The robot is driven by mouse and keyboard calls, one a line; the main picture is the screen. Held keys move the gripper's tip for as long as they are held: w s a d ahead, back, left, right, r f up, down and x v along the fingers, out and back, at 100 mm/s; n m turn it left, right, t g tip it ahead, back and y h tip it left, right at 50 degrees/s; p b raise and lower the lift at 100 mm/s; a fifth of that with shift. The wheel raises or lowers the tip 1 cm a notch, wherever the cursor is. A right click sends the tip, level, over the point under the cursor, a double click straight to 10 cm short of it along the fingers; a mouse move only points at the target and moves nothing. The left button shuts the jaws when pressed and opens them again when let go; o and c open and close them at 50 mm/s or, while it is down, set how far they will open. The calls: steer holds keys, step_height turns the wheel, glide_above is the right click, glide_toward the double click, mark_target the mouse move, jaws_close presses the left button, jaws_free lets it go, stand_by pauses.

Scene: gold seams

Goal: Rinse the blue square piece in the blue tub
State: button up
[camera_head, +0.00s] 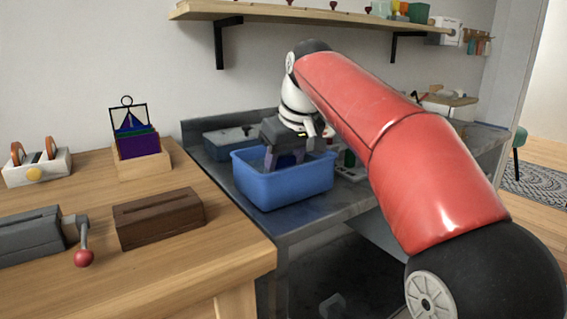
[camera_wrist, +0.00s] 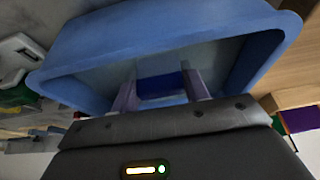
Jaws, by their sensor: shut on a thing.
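The blue tub (camera_head: 290,188) stands on the dark grey bench, to the right of the wooden table. My gripper (camera_head: 285,163) points down into the tub, its fingers reaching below the rim. In the wrist view, my gripper (camera_wrist: 162,90) is shut on the blue square piece (camera_wrist: 160,86), which shows as a dark blue strip between the two fingers. The tub's wall (camera_wrist: 150,38) surrounds them in that view. The lower part of the piece and the tub floor are mostly hidden, and I cannot tell how deep the piece is.
On the wooden table are a wooden holder (camera_head: 143,165) with purple and blue pieces, a dark slotted block (camera_head: 160,218), a grey device with a red-knobbed crank (camera_head: 84,256) and a white device (camera_head: 37,167). A grey-blue tray (camera_head: 226,142) lies behind the tub. A shelf (camera_head: 300,14) hangs above.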

steer(key=shift+r+p, duration=3.4)
steer(key=shift+r, duration=1.9)
